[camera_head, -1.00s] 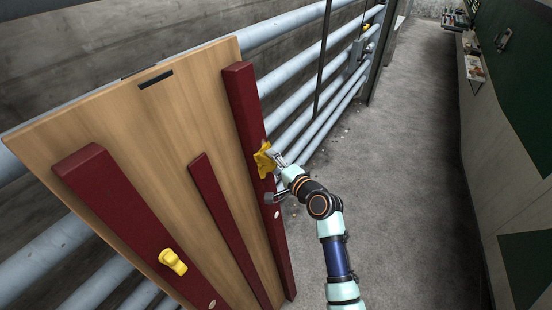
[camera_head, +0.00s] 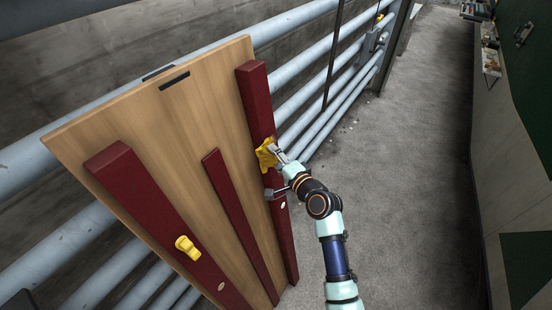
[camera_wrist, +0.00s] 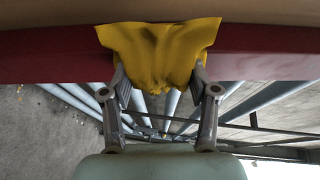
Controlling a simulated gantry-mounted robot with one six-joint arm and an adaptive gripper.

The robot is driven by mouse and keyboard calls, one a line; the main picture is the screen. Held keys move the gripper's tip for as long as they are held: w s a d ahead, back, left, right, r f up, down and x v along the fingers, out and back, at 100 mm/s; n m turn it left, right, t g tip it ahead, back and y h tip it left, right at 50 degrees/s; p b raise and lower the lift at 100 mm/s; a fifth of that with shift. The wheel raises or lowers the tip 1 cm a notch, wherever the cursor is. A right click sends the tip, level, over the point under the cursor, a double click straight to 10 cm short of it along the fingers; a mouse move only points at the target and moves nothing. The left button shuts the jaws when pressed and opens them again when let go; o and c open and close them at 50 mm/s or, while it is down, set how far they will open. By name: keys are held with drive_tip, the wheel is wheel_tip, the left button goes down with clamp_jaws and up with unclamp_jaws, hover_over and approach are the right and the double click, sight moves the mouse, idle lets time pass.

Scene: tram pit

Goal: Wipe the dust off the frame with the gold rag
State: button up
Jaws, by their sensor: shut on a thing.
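The gold rag (camera_head: 267,155) is bunched in my gripper (camera_head: 277,155), which is shut on it. The rag lies against the right dark red bar of the frame (camera_head: 256,95), about midway along it. In the wrist view the rag (camera_wrist: 160,50) spreads over the red bar (camera_wrist: 60,58) between my gripper's two fingers (camera_wrist: 160,85). The frame also has a left red bar (camera_head: 150,205) and a thinner middle red bar (camera_head: 235,210) on a wooden panel (camera_head: 190,130). I cannot make out dust on the visible surfaces.
A yellow handle-like piece (camera_head: 187,247) is on the left red bar. Grey pipe rails (camera_head: 60,235) run behind the panel. A concrete walkway (camera_head: 420,170) lies open to the right, with a wall and shelf items (camera_head: 490,55) beyond.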

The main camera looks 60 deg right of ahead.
drive_tip(key=s+d+b, duration=0.1)
drive_tip(key=d+b, duration=0.3)
drive_tip(key=d, duration=0.2)
drive_tip(key=shift+d+b, duration=0.35)
drive_tip(key=shift+d, duration=0.05)
drive_tip(key=shift+s, duration=0.1)
drive_tip(key=shift+s+a+r+p, duration=0.15)
drive_tip(key=shift+s+p, duration=0.2)
drive_tip(key=shift+s, duration=0.6)
drive_tip(key=shift+s+a+r+p, duration=0.15)
drive_tip(key=shift+s+p, duration=0.25)
drive_tip(key=shift+s, duration=0.55)
drive_tip(key=shift+s+a+r+p, duration=0.15)
drive_tip(key=shift+s+p, duration=0.2)
drive_tip(key=shift+s, duration=0.6)
drive_tip(key=shift+s+d, duration=0.1)
drive_tip(key=shift+s+r+p, duration=0.15)
drive_tip(key=shift+s+p, duration=0.1)
drive_tip(key=shift+s, duration=0.45)
drive_tip(key=shift+s+r+p, duration=0.1)
drive_tip(key=shift+s+p, duration=0.1)
drive_tip(key=shift+s, duration=0.45)
